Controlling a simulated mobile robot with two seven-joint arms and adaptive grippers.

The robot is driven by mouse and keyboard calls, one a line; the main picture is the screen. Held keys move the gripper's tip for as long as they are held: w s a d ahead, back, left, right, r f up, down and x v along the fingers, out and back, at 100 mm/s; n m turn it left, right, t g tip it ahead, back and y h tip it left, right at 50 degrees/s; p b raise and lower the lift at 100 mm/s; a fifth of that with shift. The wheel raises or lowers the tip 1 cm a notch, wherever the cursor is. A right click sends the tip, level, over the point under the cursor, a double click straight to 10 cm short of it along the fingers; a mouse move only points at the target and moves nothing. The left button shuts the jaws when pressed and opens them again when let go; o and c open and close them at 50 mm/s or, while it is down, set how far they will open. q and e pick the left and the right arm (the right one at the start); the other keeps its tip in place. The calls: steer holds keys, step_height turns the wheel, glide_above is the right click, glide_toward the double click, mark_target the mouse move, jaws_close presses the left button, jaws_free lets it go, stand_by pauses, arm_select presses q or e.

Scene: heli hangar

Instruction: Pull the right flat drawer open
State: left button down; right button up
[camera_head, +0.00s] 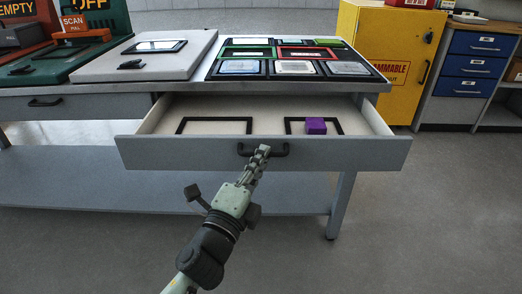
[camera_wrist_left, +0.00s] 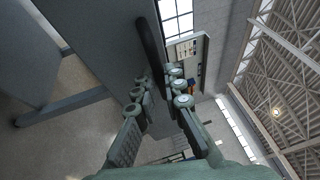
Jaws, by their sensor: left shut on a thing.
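The right flat drawer (camera_head: 370,152) is pulled well out from under the grey workbench, and its pale interior shows. Its dark bar handle (camera_head: 276,152) is at the middle of the front panel. My left gripper (camera_head: 262,152) is at this handle, with its fingers closed around the bar. The handle also shows in the left wrist view (camera_wrist_left: 152,50), running between the two fingers (camera_wrist_left: 158,90). Inside the drawer are two black rectangular outlines and a purple block (camera_head: 316,126) in the right one. My right gripper is in neither view.
On the bench top stand a grey panel with a tablet (camera_head: 155,46) and a black tray (camera_head: 376,77) of framed items. A left drawer (camera_head: 45,101) is shut. A yellow cabinet (camera_head: 385,50) stands behind right. The floor in front is clear.

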arm_select(q)
steer(key=shift+s, duration=1.7)
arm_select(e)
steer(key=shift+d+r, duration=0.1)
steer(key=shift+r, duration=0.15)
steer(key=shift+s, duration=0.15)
arm_select(q)
steer(key=c, duration=1.6)
jaws_free()
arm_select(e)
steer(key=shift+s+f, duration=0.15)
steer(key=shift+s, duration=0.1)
arm_select(q)
steer(key=v, duration=1.2)
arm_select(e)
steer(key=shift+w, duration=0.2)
arm_select(q)
steer(key=shift+a, duration=0.1)
